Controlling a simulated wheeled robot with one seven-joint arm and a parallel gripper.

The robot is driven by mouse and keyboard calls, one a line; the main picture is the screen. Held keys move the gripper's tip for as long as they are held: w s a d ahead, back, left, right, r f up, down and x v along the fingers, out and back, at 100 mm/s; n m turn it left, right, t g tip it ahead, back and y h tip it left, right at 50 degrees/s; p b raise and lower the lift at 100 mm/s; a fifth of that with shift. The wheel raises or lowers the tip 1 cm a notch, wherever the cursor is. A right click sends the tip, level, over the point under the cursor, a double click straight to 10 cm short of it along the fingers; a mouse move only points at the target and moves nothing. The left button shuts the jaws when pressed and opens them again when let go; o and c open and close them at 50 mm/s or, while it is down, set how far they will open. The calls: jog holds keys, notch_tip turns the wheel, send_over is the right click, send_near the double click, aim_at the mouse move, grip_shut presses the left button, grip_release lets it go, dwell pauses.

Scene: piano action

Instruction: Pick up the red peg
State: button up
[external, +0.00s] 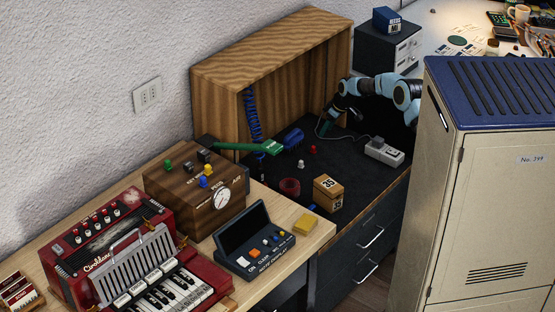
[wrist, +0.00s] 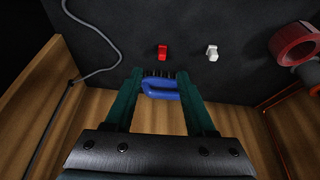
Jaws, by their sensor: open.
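The red peg (external: 313,149) stands on the dark bench mat in the external view. In the wrist view the red peg (wrist: 162,51) shows just beyond my fingertips, roughly centred between them and apart from them. My gripper (wrist: 159,73) has its two green fingers spread, with no peg between them. In the external view my gripper (external: 325,128) hangs over the mat, behind and to the right of the red peg. A blue brush-like object (wrist: 160,89) appears between the fingers in the wrist view; it seems to lie below them, near the wooden panel.
A white peg (wrist: 212,51) stands right of the red one, with a red tape roll (wrist: 295,40) farther right. A grey cable (wrist: 95,75) loops at left. A green tool (external: 250,147), a date block (external: 327,193) and a power strip (external: 384,151) are also on the bench.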

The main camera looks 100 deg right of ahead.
aim_at(315, 148)
jog(key=b+x, duration=0.1)
jog(key=x, duration=1)
jog(key=shift+w+a, duration=0.15)
jog(key=shift+c, duration=0.2)
grip_shut()
